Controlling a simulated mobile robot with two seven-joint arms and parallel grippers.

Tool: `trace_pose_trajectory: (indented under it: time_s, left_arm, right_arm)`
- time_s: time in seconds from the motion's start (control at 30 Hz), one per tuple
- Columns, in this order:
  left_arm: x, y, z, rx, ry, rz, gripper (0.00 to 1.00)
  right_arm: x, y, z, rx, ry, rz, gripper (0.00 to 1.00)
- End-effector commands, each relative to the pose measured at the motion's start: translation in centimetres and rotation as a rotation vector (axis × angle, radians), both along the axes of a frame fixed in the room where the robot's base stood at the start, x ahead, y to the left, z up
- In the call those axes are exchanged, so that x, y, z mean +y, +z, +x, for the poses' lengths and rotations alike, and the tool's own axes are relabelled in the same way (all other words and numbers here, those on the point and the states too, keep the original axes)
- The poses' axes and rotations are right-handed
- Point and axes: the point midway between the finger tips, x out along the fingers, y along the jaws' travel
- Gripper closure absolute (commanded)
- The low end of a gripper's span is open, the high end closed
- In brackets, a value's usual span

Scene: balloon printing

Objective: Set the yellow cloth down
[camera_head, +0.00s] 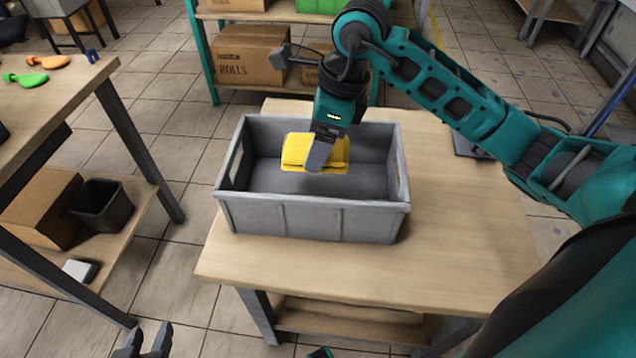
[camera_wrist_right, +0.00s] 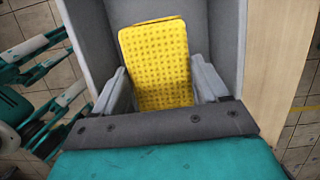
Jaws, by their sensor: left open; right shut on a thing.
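The yellow cloth (camera_head: 297,150) is inside the grey crate (camera_head: 310,217) on the wooden table (camera_head: 460,240). My right gripper (camera_head: 318,155) reaches into the crate from above and is shut on the cloth. In the right wrist view the cloth (camera_wrist_right: 155,60) shows as a dotted yellow rectangle between the two fingers (camera_wrist_right: 160,88). I cannot tell whether the cloth touches the crate floor. My left gripper (camera_head: 143,343) is at the bottom left edge of the head view, open and empty, away from the crate.
The crate walls (camera_head: 395,165) surround my right gripper. A shelf with cardboard boxes (camera_head: 250,55) stands behind.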

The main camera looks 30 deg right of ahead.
Motion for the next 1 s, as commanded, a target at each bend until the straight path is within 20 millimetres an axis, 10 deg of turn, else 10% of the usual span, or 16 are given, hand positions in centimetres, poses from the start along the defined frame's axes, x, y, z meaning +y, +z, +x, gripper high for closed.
trace_pose_trajectory:
  time_s: [0.67, 1.0]
  left_arm:
    - [0.2, -2.2, 0.0, 0.0, -0.005, 0.009, 0.57]
    - [0.1, -2.2, 0.0, -0.001, -0.003, 0.005, 0.57]
  right_arm:
    - [0.1, -9.9, -0.1, 0.003, 0.0, 0.002, 0.56]
    - [0.0, -10.3, 0.0, -0.002, 0.001, 0.0, 0.56]
